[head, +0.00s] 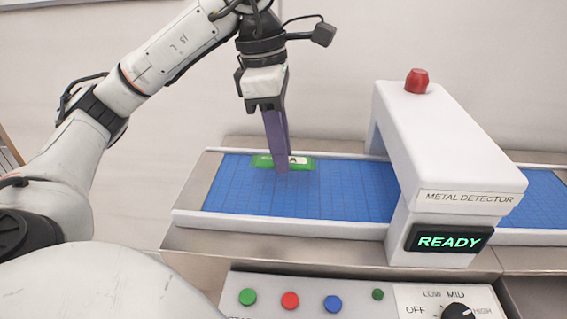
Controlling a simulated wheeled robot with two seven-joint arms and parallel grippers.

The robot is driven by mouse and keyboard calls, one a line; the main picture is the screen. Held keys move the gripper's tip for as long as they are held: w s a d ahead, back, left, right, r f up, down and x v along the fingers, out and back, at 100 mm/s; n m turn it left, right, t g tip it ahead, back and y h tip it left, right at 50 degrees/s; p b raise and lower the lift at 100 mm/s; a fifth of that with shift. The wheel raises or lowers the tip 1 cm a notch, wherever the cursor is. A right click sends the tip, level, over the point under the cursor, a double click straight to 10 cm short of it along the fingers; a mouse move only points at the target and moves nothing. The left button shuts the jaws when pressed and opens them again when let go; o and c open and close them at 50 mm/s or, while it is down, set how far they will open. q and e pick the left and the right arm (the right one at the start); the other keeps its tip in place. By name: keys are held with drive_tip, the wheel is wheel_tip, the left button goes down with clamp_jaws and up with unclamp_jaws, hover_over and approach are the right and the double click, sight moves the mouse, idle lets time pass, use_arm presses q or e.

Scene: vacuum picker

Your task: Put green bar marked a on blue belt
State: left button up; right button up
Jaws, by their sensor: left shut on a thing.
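The green bar marked A (304,164) is at the far side of the blue belt (340,195), left of the metal detector. My left gripper (284,168), with purple fingers, comes down from above and is shut on the bar. The fingers hide the middle of the bar. The bar is at or just above the belt surface; I cannot tell whether it touches. My right gripper is not in view.
A white metal detector (450,150) arches over the belt on the right, with a red light (416,81) on top and a READY display (449,239). A control panel (330,278) with coloured buttons and a dial stands in front. The belt's near left part is clear.

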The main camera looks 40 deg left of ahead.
use_arm(q)
wheel_tip(320, 180, down, 4)
drive_tip(key=shift+r, duration=0.15)
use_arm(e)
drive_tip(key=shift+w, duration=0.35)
use_arm(q)
drive_tip(key=shift+f+b, duration=0.3)
drive_tip(key=shift+b, duration=0.05)
drive_tip(key=o, duration=1)
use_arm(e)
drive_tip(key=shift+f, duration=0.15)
use_arm(q)
drive_tip(key=shift+r, duration=0.1)
